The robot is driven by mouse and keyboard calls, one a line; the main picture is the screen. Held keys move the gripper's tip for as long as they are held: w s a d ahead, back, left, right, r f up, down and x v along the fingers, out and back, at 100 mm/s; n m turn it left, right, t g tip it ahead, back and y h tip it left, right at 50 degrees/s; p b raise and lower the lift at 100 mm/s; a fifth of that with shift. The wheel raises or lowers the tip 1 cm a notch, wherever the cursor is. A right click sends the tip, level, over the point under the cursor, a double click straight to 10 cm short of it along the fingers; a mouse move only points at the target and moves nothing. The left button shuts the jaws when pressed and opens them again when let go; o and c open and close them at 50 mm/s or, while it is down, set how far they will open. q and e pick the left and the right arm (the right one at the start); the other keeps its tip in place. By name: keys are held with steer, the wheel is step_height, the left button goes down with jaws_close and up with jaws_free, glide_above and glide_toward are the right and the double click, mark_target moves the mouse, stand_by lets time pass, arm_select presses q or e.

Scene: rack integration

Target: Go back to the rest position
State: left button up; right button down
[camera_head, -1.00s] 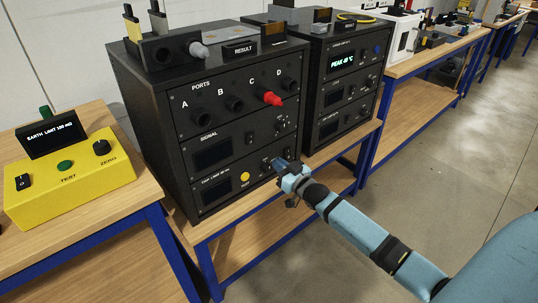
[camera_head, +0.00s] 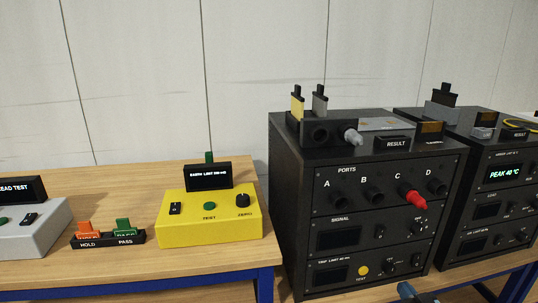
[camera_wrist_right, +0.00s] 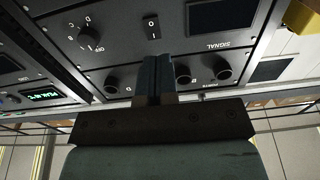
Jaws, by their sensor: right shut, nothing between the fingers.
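My right gripper (camera_wrist_right: 155,80) is shut and empty in the right wrist view, its two fingers together in front of a dark rack panel with knobs and a switch. In the head view only a small blue part of my right arm (camera_head: 408,291) shows at the bottom edge, below the black rack unit (camera_head: 292,215) with ports A to D. A red plug (camera_head: 413,199) sits at port C. I cannot tell from the pictures whether the fingers touch the panel. My left gripper is not in view.
A yellow earth tester (camera_head: 180,233) stands on the wooden bench (camera_head: 110,180) left of the rack. A holder with orange and green tags (camera_head: 108,237) and a grey tester (camera_head: 35,235) stand further left. A second black unit (camera_head: 478,220) is at the right.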

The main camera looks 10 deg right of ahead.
steer(key=s+a+f+n+g+y, duration=0.1)
steer(key=s+a+f+g, duration=0.35)
steer(key=s+a, duration=0.7)
steer(key=s+a+f+g, duration=0.3)
steer(key=s+a+f, duration=0.3)
steer(key=s+a, duration=0.6)
arm_select(q)
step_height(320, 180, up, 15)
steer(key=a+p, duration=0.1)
steer(key=p, duration=1.7)
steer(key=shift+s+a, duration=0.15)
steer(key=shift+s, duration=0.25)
arm_select(e)
steer(key=s+d+r, duration=0.1)
steer(key=s+r, duration=0.2)
steer(key=r, duration=1.2)
steer(key=shift+d+n, duration=0.2)
steer(key=shift+n, duration=0.2)
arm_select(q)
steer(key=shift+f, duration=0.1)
